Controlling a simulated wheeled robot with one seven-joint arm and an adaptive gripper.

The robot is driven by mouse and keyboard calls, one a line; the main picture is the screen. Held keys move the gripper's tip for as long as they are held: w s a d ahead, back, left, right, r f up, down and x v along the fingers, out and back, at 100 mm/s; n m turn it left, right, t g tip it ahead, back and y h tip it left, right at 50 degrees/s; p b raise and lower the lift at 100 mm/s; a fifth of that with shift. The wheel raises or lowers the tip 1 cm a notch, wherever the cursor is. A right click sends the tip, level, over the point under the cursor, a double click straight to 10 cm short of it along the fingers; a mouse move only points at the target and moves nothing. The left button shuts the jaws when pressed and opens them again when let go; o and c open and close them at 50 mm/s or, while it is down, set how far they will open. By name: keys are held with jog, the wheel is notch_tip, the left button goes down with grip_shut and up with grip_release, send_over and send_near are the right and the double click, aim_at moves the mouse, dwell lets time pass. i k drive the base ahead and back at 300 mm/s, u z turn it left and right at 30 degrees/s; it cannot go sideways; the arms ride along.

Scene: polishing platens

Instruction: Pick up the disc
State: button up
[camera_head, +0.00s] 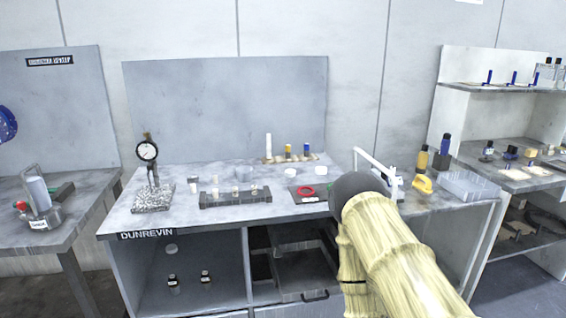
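Several small round pieces that could be the disc lie on the grey workbench (120,222); I cannot tell which one the task means. A red ring (306,191) lies on a dark flat plate (296,198) right of the bench's middle. A white round piece (292,172) lies behind it. My arm, yellow with a dark rounded cap, covers the bench's front right. My gripper is not visible, so its state does not show.
A dial gauge (148,151) stands on a speckled block at the left. A dark rack (235,200) with small pale pieces sits mid-bench. Bottles (288,151) stand at the back. A yellow tool (422,184) and a clear tray (468,186) are at the right. Shelves stand far right.

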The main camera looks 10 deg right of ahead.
aim_at(321, 171)
jog(key=z, duration=0.9)
jog(key=k, duration=1.15)
jog(key=z, duration=1.25)
jog(key=i, duration=2.1)
jog(key=u, duration=1.25)
jog(key=i, duration=0.9)
jog(key=u, duration=0.9)
